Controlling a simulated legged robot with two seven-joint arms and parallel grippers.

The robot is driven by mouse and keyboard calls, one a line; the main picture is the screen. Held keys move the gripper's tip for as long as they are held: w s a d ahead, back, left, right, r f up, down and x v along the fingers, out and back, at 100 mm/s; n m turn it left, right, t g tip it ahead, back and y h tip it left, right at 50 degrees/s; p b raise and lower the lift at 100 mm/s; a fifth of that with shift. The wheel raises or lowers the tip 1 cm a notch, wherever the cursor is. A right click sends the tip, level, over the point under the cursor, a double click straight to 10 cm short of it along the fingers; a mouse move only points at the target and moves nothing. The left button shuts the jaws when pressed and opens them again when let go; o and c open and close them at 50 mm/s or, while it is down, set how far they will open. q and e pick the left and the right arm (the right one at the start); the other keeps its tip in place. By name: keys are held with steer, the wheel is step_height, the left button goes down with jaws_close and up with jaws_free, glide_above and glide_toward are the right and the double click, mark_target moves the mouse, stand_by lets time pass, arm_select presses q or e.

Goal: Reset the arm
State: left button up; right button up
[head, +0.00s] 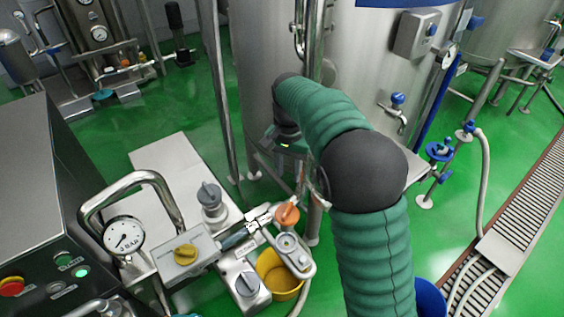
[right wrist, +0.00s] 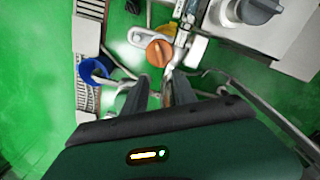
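My right arm (head: 372,250), in a green ribbed sleeve with a dark elbow, rises from the bottom of the head view and bends back to the left. My right gripper (head: 303,178) hangs below its wrist and is partly hidden by the elbow. In the right wrist view its two dark fingers (right wrist: 156,90) stand apart, with nothing clearly held between them. An orange knob (right wrist: 159,53) lies just beyond the fingertips; it also shows in the head view (head: 286,214), to the lower left of the gripper. My left gripper is not in view.
A large steel tank (head: 270,60) stands close behind the arm. A blue bucket (head: 430,298) stands right of the arm. Green floor and a drain grate (head: 530,195) lie at right.

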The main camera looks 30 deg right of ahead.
steer(key=s+a+f+n+t+p, duration=0.1)
steer(key=s+a+f+n, duration=0.3)
steer(key=s, duration=0.4)
steer(key=s+a+f+n+t+p, duration=0.1)
steer(key=s+a+f+n, duration=0.4)
steer(key=s+a+n, duration=0.2)
steer(key=shift+s+a+t, duration=0.3)
steer(key=shift+s+a, duration=0.05)
steer(key=shift+r, duration=0.1)
